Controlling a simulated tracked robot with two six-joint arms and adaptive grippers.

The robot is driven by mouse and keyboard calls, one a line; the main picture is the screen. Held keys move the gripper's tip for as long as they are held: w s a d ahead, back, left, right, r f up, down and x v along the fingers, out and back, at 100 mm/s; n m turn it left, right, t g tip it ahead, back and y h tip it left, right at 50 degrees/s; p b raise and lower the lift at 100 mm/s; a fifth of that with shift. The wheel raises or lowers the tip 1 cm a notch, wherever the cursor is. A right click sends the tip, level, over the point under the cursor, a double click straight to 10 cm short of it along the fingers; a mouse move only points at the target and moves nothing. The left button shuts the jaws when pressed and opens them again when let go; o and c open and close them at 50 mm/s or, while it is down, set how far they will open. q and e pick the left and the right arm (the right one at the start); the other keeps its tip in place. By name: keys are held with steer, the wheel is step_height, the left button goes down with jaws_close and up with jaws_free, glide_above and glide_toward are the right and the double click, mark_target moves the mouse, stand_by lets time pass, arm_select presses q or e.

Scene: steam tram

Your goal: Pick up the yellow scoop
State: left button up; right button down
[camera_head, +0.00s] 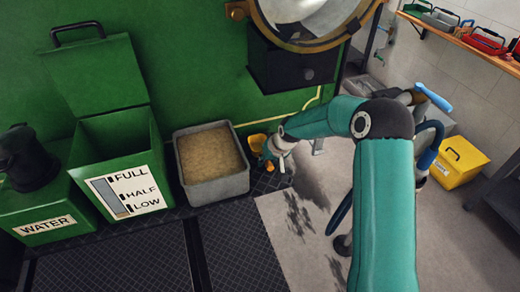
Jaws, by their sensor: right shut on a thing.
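The yellow scoop (257,143) shows just right of the grey sand-filled tub (214,190). My right gripper (272,158) is at the scoop, shut on it, with the teal arm reaching in from the lower right. The gripper and wrist hide part of the scoop, so its handle is not clear to me. I cannot tell whether the scoop still touches the floor. My left gripper is out of the picture.
A green box with a raised lid (118,135) and a FULL/HALF/LOW label stands left of the tub. A green WATER box (45,215) is further left. A yellow box (460,163) sits at the right. A large round lamp (305,20) hangs above. Dark mats cover the front floor.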

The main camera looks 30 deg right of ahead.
steer(key=shift+r, duration=0.1)
steer(key=shift+r+b, duration=0.1)
steer(key=shift+b, duration=0.2)
steer(key=shift+s+d+r, duration=0.1)
steer(key=shift+s+r, duration=0.05)
steer(key=shift+r, duration=0.25)
step_height(320, 180, up, 5)
steer(key=shift+r+b, duration=0.2)
steer(key=shift+b, duration=0.5)
steer(key=s+d+b, duration=0.2)
steer(key=s+d, duration=0.2)
steer(key=s, duration=0.5)
steer(key=s+d+b, duration=0.3)
steer(key=s+d, duration=0.1)
steer(key=s, duration=0.4)
steer(key=shift+s+d+r, duration=0.25)
steer(key=shift+s, duration=0.15)
steer(key=shift+w+a+f, duration=0.1)
